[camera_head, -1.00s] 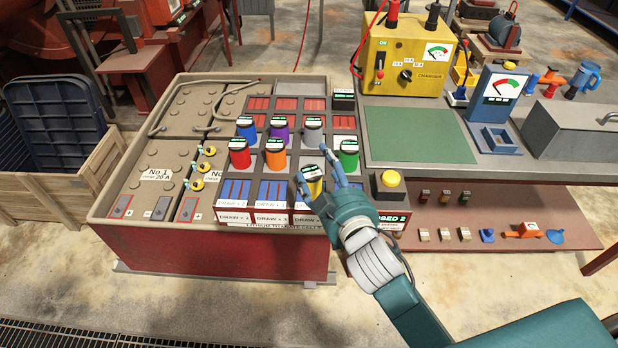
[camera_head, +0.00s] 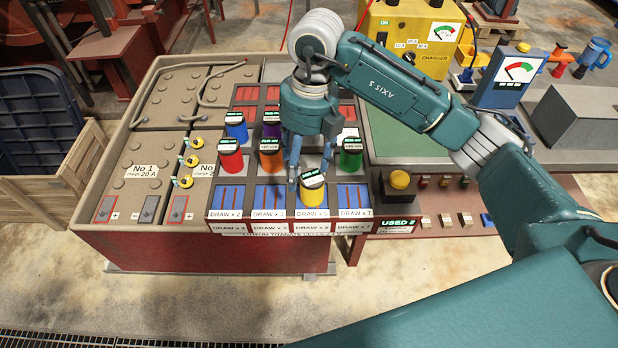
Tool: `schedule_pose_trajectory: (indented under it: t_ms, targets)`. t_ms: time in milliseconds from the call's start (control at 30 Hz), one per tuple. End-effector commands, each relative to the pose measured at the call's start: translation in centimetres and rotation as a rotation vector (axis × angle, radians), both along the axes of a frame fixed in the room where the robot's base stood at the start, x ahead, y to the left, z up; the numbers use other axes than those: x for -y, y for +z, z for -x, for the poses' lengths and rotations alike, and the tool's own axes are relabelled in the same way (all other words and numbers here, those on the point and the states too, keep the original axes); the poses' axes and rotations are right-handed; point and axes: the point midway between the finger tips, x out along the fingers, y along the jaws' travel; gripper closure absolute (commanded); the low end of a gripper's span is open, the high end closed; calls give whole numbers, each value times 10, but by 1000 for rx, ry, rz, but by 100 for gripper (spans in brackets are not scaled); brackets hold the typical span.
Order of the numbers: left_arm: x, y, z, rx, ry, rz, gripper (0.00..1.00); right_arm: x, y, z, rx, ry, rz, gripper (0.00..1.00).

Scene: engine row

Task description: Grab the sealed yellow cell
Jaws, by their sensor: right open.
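The yellow cell (camera_head: 313,193), with a dark cap and a pale label, stands upright in the front row of the rack, above a "DRAW" label. The cap lettering is too small to read. My right gripper (camera_head: 309,168) points down, open and empty. Its fingers are at and just behind the yellow cell's cap in the picture, one at the cap's left edge. I cannot tell whether they touch it. The grey cell behind is mostly hidden by this gripper. My left gripper is not in view.
Red (camera_head: 231,158), orange (camera_head: 271,160), blue (camera_head: 236,129), purple (camera_head: 271,128) and green (camera_head: 350,157) cells stand close around the gripper. A yellow charger (camera_head: 412,35) is at the back. The green mat (camera_head: 440,136) on the right is bare where visible.

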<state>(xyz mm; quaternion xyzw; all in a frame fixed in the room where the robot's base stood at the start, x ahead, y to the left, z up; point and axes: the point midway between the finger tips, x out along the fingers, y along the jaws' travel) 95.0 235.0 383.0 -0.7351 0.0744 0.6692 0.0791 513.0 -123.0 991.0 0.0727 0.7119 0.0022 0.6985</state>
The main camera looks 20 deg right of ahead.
Motion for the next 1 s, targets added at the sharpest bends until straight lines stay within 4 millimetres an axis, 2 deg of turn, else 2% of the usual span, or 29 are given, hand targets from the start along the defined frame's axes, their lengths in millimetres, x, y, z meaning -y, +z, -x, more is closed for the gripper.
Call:
schedule_pose_trajectory:
  t_ms: [33,100,167,400,567,767,900,1000]
  targets:
    - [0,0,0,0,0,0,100,15,4,-4,5,-24,51,35]
    - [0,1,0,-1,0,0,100,27,3,-6,6,-45,96,35]
    - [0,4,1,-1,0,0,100,31,-3,-6,3,-53,111,35]
    - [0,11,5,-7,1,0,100,31,-39,-6,5,-51,110,35]
    - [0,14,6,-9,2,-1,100,30,-50,-6,5,-49,108,35]
    - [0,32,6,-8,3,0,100,26,-76,-7,1,-48,108,35]
    - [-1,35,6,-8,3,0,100,27,-95,-8,5,-49,107,35]
    - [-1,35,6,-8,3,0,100,27,-100,-9,7,-48,106,35]
